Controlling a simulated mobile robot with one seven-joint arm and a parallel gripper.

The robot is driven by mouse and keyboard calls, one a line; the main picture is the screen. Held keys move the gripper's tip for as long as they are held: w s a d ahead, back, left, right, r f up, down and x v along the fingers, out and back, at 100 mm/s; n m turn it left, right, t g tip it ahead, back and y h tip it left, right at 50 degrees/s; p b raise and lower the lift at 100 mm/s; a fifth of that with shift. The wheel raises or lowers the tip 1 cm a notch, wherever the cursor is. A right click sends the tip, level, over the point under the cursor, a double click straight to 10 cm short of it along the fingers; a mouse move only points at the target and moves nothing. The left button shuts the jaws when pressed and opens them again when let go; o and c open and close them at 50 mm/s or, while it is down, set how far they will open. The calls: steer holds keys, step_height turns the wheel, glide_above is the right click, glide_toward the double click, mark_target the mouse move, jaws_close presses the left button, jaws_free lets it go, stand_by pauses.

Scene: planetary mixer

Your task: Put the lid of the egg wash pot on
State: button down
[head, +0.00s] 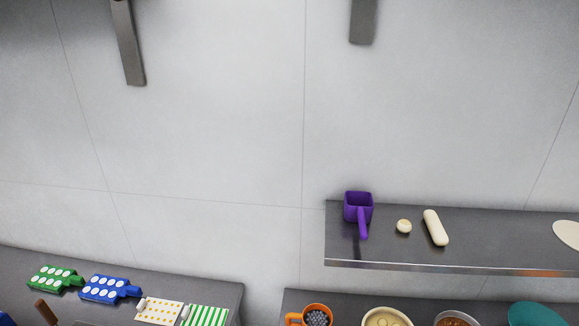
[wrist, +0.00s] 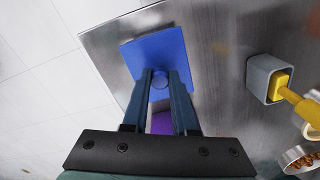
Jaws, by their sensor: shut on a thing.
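My gripper (wrist: 160,76) shows in the wrist view, its two dark blue fingers closed on the round knob of a flat blue square lid (wrist: 155,50). Whether the lid touches the dark grey surface (wrist: 215,65) beyond it cannot be told. A grey square pot (wrist: 256,80) stands to the right, apart from the lid, open at the top. A yellow brush-like tool (wrist: 297,101) sticks out of it; I take this for the egg wash pot. My gripper and the lid are not seen in the head view.
A purple thing (wrist: 162,123) shows between my fingers. The head view has a purple handled cup (head: 358,207) on a wall shelf (head: 390,255) with two pale dough pieces, and several containers below. A metal bowl (wrist: 298,158) is at the wrist view's lower right.

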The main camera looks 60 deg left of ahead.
stand_by(0.3)
steer(key=c, duration=0.6)
jaws_free()
step_height(320, 180, up, 13)
steer(key=shift+b, duration=0.65)
